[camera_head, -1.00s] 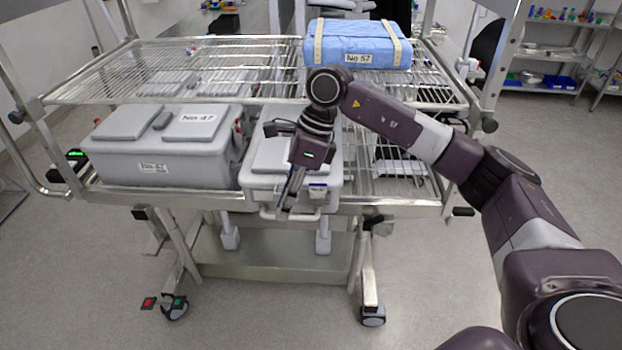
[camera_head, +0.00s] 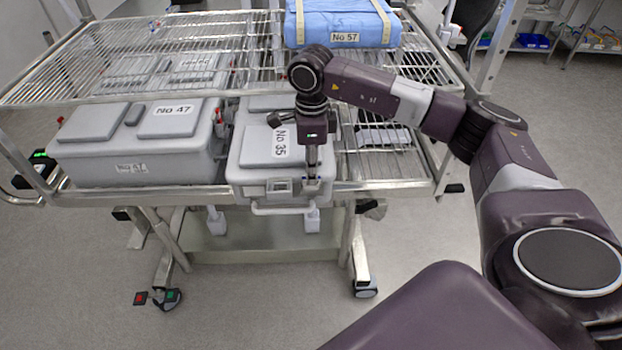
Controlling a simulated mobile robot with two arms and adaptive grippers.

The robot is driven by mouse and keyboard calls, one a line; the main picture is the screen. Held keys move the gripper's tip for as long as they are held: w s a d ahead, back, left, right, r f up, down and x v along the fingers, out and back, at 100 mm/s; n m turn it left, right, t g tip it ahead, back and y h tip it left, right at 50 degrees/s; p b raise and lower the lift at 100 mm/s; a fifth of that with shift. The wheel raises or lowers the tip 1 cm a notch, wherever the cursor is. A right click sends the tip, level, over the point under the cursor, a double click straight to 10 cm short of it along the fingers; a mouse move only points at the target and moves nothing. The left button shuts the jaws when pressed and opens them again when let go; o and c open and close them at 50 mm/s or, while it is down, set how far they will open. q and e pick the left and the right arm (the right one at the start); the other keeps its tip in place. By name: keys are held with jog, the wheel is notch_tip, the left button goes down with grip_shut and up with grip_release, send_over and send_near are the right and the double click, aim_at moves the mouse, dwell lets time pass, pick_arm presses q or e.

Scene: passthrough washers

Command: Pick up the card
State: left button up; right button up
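My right gripper (camera_head: 311,182) points down at the front of the grey container marked No 35 (camera_head: 262,147), just right of its front latch or label holder (camera_head: 279,185). Its fingers are seen edge-on, so I cannot tell whether they are open or shut. A small pale piece shows at the fingertips; I cannot tell whether it is the card or part of the container. No other card can be made out with certainty. My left gripper is out of view.
The container marked No 47 (camera_head: 137,145) stands to the left on the same lower rack. A blue wrapped pack marked No 57 (camera_head: 342,22) lies on the upper wire shelf (camera_head: 160,40). Floor in front is open.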

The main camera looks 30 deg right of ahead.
jog(key=shift+s+a+f, duration=0.1)
jog(key=shift+s+f, duration=0.1)
jog(key=shift+s, duration=0.1)
jog(key=shift+f, duration=0.15)
jog(key=c, duration=0.6)
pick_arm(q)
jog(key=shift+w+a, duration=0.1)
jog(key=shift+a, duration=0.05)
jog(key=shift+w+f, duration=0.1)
pick_arm(e)
jog(key=shift+w+r, duration=0.1)
jog(key=shift+r, duration=0.3)
pick_arm(q)
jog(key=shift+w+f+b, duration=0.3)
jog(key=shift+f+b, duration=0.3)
jog(key=shift+b, duration=0.15)
pick_arm(e)
notch_tip(320, 180, up, 20)
jog(key=shift+f, duration=0.2)
